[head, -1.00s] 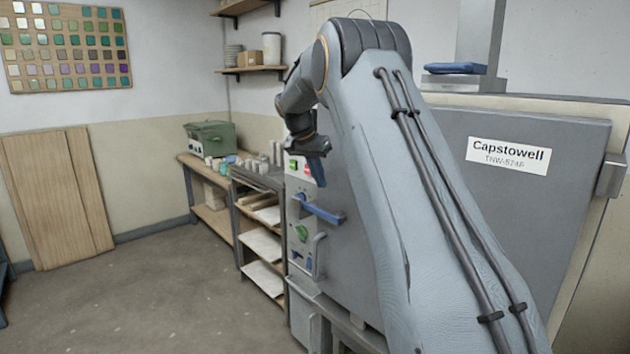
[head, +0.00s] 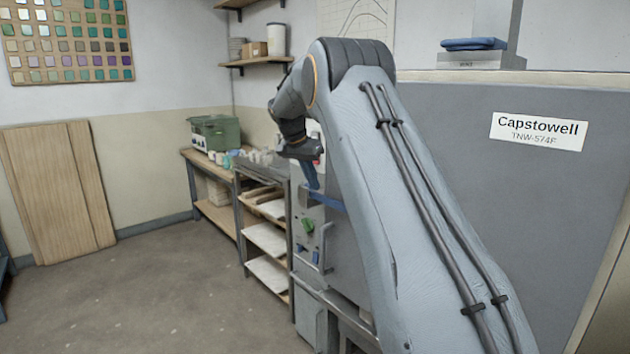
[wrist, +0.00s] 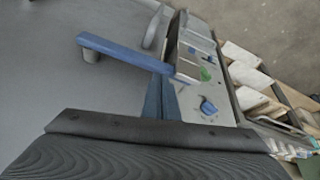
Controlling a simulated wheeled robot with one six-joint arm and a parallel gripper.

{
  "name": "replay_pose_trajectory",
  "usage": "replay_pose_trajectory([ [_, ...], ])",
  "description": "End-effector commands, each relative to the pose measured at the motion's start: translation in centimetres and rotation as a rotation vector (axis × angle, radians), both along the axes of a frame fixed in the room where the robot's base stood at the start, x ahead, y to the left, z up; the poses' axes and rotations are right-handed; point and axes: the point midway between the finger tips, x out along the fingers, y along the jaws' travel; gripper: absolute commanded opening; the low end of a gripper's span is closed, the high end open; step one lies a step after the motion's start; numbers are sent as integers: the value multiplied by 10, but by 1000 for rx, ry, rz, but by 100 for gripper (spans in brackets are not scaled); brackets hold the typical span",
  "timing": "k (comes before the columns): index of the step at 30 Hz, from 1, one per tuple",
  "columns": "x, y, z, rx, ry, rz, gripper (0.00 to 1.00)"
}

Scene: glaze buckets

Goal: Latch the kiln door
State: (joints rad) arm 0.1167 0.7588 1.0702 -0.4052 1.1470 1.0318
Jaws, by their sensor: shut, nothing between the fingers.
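The kiln door (head: 450,160) is a large grey panel with a "Capstowell" label, right of and behind my arm. Whether it sits fully flush cannot be told, since my arm covers part of it. A blue latch lever (head: 328,202) sticks out near the door's left edge, partly hidden by my arm. In the wrist view the lever (wrist: 125,53) lies across the upper left, on a short grey post. My gripper (head: 312,180) is shut and empty, pointing down just beside the lever. Its blue fingers (wrist: 162,98) appear close to the lever's end; contact cannot be told.
A shelf rack (head: 265,240) and a bench with a green box (head: 215,133) stand left of the kiln. The floor (head: 160,300) at front left is clear.

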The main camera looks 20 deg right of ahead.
Motion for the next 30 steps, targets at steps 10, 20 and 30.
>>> replay_pose_trajectory([
  [10, 2, 1, -8, 0, 0, 0, 0],
  [20, 2, 0, -8, 0, 0, -1, 0],
  [30, -1, 11, 17, 0, -4, 0, 0],
])
